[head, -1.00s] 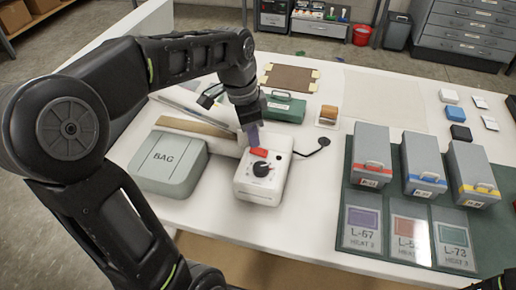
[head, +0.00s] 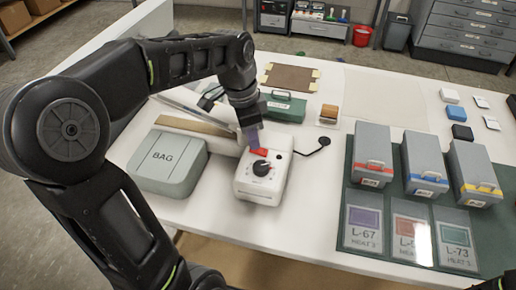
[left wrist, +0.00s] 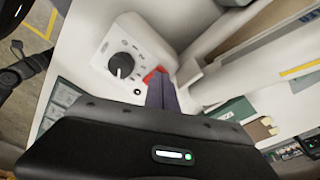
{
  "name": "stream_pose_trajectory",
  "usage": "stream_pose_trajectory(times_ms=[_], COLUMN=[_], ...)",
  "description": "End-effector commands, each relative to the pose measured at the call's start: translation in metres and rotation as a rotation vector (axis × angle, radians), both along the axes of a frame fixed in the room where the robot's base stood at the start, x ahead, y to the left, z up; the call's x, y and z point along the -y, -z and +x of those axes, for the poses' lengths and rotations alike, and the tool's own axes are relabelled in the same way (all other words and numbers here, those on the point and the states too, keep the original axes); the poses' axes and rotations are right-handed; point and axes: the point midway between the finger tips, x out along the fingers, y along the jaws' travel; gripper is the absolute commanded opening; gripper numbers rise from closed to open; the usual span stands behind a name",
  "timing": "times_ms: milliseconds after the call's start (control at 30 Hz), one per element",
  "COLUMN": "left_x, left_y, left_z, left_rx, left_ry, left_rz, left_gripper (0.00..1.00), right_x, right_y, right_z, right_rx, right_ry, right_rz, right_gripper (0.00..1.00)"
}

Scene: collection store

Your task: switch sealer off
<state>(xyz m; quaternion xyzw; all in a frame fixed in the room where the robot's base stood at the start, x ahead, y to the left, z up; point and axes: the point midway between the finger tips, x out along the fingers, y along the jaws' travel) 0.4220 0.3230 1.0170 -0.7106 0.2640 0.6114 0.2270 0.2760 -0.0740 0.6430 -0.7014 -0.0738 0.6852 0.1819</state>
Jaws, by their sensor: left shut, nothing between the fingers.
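The sealer is a white box (head: 258,190) with a black dial and a red switch (head: 262,152) on its top. It also shows in the left wrist view (left wrist: 140,45), with the dial beside the red switch (left wrist: 155,74). My left gripper (head: 255,146) points down at the sealer, its purplish fingers shut and empty. The fingertips are at the red switch, touching it or very close; I cannot tell which. The fingers (left wrist: 158,86) partly hide the switch in the left wrist view. Which way the switch is tipped is unclear. My right gripper does not show clearly.
A grey-green BAG box (head: 168,165) stands left of the sealer. A green case (head: 284,107) is behind it. Three grey boxes with coloured handles and several labelled cards are on a dark green mat (head: 349,180) at right.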

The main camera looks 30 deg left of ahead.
Motion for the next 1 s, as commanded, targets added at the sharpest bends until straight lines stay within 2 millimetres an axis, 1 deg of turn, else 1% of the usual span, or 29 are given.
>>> stream_pose_trajectory(times_ms=[400, 533, 667, 1000], left_x=[0.000, 0.000, 0.000, 0.000], left_y=[0.007, 0.005, -0.003, -0.033], left_z=[0.000, 0.000, 0.000, 0.000], left_rx=[-0.001, 0.000, 0.000, 0.000], left_ry=[0.000, 0.000, 0.000, 0.000], left_rz=[-0.001, 0.000, 0.000, 0.000], left_gripper=[0.00, 0.00, 0.00, 0.00], right_x=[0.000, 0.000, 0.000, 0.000], right_y=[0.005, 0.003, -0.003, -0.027], right_z=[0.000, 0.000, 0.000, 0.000], right_rx=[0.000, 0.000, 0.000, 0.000], right_ry=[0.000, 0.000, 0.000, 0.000], right_rz=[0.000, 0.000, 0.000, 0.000], right_gripper=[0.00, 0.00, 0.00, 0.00])
